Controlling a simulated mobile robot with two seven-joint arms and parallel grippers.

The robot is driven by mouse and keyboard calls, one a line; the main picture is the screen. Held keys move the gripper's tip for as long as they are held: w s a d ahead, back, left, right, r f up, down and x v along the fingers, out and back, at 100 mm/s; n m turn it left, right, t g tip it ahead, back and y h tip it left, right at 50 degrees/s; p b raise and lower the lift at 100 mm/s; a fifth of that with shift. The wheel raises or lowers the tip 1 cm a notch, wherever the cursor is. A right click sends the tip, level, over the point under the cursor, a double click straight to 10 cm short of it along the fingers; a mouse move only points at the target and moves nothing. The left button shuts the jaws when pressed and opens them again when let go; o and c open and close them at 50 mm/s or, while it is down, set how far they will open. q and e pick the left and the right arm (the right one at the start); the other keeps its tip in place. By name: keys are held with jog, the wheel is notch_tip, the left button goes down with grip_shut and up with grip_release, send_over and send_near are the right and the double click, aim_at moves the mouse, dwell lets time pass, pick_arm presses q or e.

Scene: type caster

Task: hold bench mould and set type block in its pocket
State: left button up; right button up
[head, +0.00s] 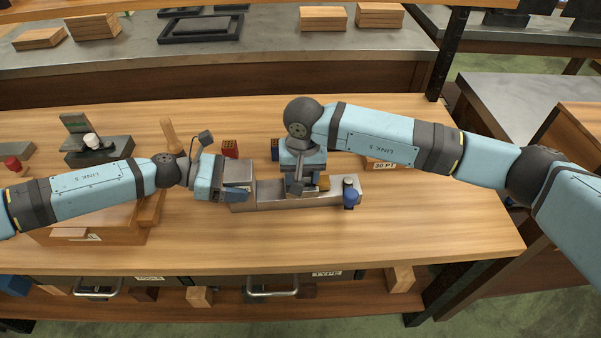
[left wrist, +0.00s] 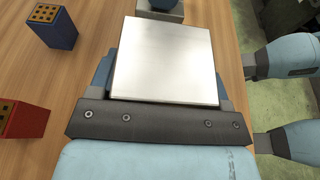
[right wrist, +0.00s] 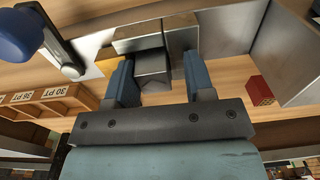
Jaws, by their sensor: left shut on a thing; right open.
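The bench mould (head: 330,197) is a long grey metal bar on the wooden table. My left gripper (head: 238,190) is shut on its left end; the pale metal end (left wrist: 162,60) fills the space between the fingers in the left wrist view. My right gripper (right wrist: 158,80) points down over the middle of the mould. It is open, with a dark grey block (right wrist: 152,68), seemingly the type block, between its fingers and a gap on the right. The block is at the mould's recess beside a brass-coloured piece (head: 322,182); how deep it sits is unclear.
A blue-knobbed lever (head: 350,193) stands at the mould's right end. Behind are a red box (head: 230,148), a blue box (head: 275,148) and a wooden case labelled 30 PT (head: 384,165). A wooden tray (head: 100,232) lies at left. The table's right front is clear.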

notch_tip(320, 180, up, 12)
jog(key=shift+s, duration=0.2)
jog(key=shift+d, duration=0.1)
dwell(0.7)
